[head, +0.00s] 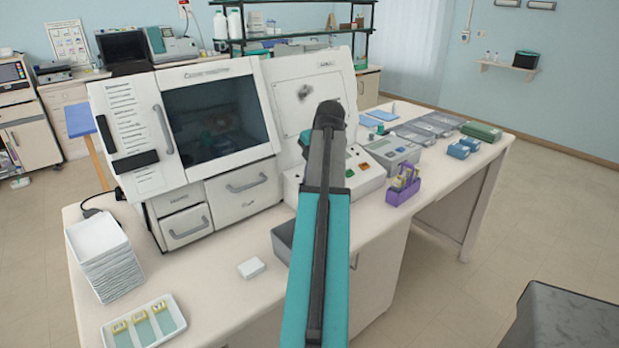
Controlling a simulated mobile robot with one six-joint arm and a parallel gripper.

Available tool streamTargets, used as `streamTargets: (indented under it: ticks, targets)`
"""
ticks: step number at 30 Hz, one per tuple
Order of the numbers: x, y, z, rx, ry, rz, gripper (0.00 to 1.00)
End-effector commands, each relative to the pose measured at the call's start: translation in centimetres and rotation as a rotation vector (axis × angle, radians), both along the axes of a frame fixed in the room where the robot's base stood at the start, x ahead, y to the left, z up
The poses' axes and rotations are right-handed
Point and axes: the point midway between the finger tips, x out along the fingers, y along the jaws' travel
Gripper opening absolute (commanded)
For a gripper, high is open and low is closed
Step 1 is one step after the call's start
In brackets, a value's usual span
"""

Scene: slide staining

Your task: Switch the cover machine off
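The cover machine (211,73) is a big white unit on the bench at left centre. It has a dark window (215,120), grey-handled doors and drawers, and a light panel (300,85) on its right. A low white control box (372,182) stands at the foot of that panel. A green button (349,173) and a red button (362,166) show on the box. My teal and dark arm reaches up from the bottom and covers the box's left part. My gripper cannot be made out beyond the arm's dark end, so its state does not show.
A stack of white trays (103,260), a slide tray (145,325) and a small white block (251,268) lie at front left.

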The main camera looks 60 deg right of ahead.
Motion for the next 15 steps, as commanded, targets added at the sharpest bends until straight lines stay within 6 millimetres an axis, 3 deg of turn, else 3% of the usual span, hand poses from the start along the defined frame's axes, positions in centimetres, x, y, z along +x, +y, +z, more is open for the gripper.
streamTargets:
  ticks: [1, 15]
  targets:
    - [0.5, 0.7, -1.1, 0.02, -0.004, 0.013, 0.0]
    - [-0.6, 1.2, -1.3, 0.022, -0.002, 0.013, 0.0]
